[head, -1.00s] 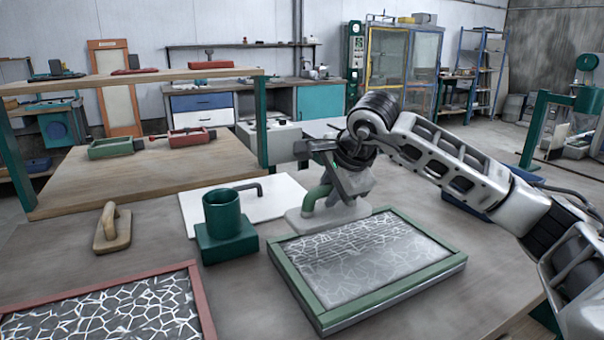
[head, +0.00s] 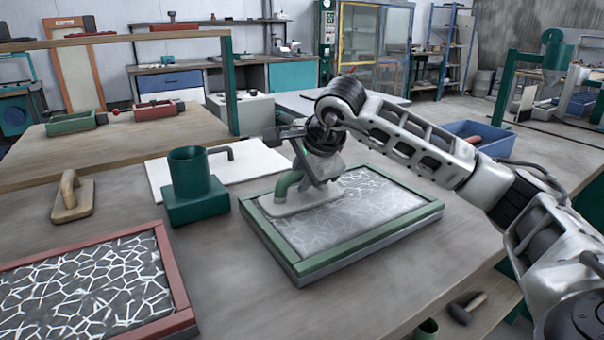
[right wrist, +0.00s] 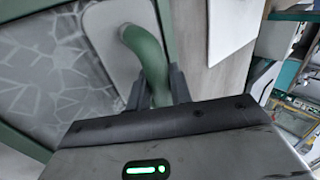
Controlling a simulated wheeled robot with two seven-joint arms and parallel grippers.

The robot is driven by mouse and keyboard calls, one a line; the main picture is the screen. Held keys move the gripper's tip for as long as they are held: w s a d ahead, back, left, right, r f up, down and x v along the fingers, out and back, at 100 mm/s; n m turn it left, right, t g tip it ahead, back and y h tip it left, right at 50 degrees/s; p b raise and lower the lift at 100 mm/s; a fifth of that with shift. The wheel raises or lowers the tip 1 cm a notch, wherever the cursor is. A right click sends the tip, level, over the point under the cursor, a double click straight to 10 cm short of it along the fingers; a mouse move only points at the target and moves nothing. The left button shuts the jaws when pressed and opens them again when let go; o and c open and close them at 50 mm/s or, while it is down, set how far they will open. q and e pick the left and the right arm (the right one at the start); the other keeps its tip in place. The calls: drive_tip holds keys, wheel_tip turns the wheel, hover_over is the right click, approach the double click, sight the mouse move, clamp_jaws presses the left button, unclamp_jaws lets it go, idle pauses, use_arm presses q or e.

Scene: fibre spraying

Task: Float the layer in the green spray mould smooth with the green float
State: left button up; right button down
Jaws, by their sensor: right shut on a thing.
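The green spray mould (head: 372,240) lies on the table in the head view. Its dark grey layer (head: 345,228) carries white crack-like lines, strongest at the far right, with a greyer, smeared middle. The green float has a pale grey plate (head: 302,204) and a bent green handle (head: 285,183). My right gripper (head: 304,176) is shut on that handle. The plate is over the far left part of the mould, overlapping its rim in the picture; contact with the layer cannot be told. The right wrist view shows the handle (right wrist: 150,58) between the fingers (right wrist: 158,90). My left gripper is not in view.
A red mould (head: 172,275) with a cracked white pattern lies at the front left. A blue crate (head: 480,135) is at the right.

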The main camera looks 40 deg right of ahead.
drive_tip(key=shift+f, duration=0.2)
idle(0.5)
drive_tip(key=shift+s+d+f+b, duration=0.15)
drive_tip(key=shift+d+b, duration=0.1)
drive_tip(key=shift+d, duration=0.75)
drive_tip(key=shift+s+d+r+b, duration=0.1)
drive_tip(key=shift+d+b, duration=0.1)
drive_tip(key=shift+d, duration=0.75)
drive_tip(key=shift+s+d, duration=0.25)
drive_tip(key=shift+d, duration=1.65)
drive_tip(key=shift+s+d, duration=0.2)
drive_tip(key=shift+d, duration=1.7)
drive_tip(key=shift+w+a+p, duration=0.25)
drive_tip(key=shift+a+p, duration=0.35)
drive_tip(key=shift+a, duration=1.3)
drive_tip(key=shift+w+a+p, duration=0.2)
drive_tip(key=shift+a+p, duration=0.35)
drive_tip(key=shift+a, duration=1.3)
drive_tip(key=shift+w+a+p, duration=0.15)
drive_tip(key=shift+a+p, duration=0.1)
drive_tip(key=shift+a, duration=0.8)
drive_tip(key=shift+w+a+p, duration=0.1)
drive_tip(key=shift+a+p, duration=0.1)
drive_tip(key=shift+a, duration=0.8)
